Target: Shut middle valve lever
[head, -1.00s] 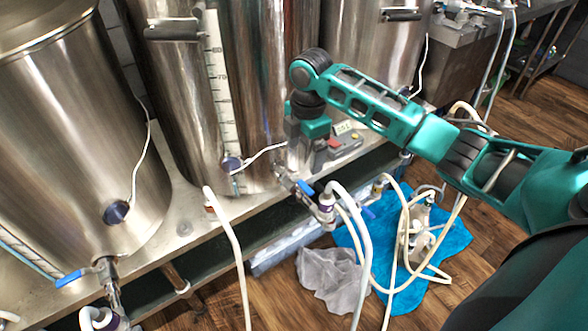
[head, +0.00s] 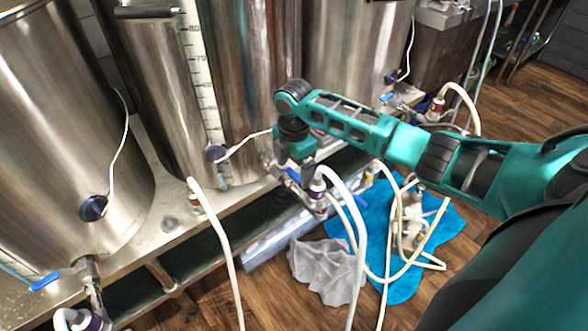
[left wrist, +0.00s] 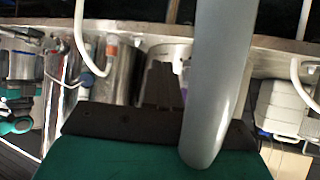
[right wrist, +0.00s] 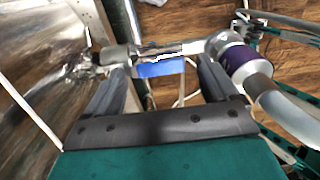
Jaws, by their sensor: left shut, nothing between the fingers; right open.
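The middle valve lever (right wrist: 160,69) is blue and lies roughly along its metal valve pipe (right wrist: 150,50) in the right wrist view. My right gripper (right wrist: 164,70) is open, with one finger on each side of the lever. I cannot tell whether either finger touches it. In the head view my right gripper (head: 302,172) is down at the middle kettle's valve and hides part of the lever (head: 292,174). My left gripper (left wrist: 165,85) shows only in the left wrist view, shut and empty; a pale grey bar crosses that view in front of it.
A purple-collared hose fitting (right wrist: 236,60) adjoins the valve, its hose (head: 345,200) curving down. The left kettle's valve has a blue lever (head: 45,282). Another hose (head: 225,240) rises left of the middle valve. A grey cloth (head: 322,268) and blue sheet (head: 400,285) lie on the floor.

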